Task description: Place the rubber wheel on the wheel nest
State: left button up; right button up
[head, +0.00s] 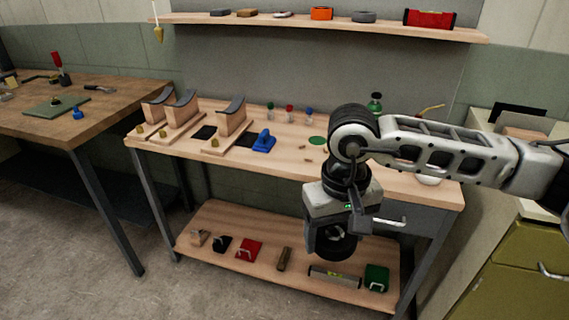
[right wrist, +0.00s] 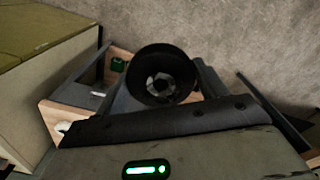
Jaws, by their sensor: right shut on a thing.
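The black rubber wheel (head: 337,246) hangs under my right gripper (head: 335,230) in the head view, in front of the workbench and above its lower shelf. My right gripper is shut on it. In the right wrist view the wheel (right wrist: 163,73) shows as a dark round rim with a grey hub inside. I cannot tell for sure which thing is the wheel nest; a green disc (head: 317,140) lies on the bench top left of my right arm. My arm hides part of the bench top. My left gripper is not in view.
The workbench (head: 290,153) holds wooden cradles (head: 231,120), a blue tool (head: 264,141) and small bottles. Its lower shelf (head: 215,216) carries a red case (head: 249,249), a level and a green box (head: 377,277). An olive cabinet (head: 518,265) stands at right.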

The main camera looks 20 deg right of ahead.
aim_at(312, 153)
jog(key=u, duration=0.3)
jog(key=i, duration=1.45)
jog(key=z, duration=0.9)
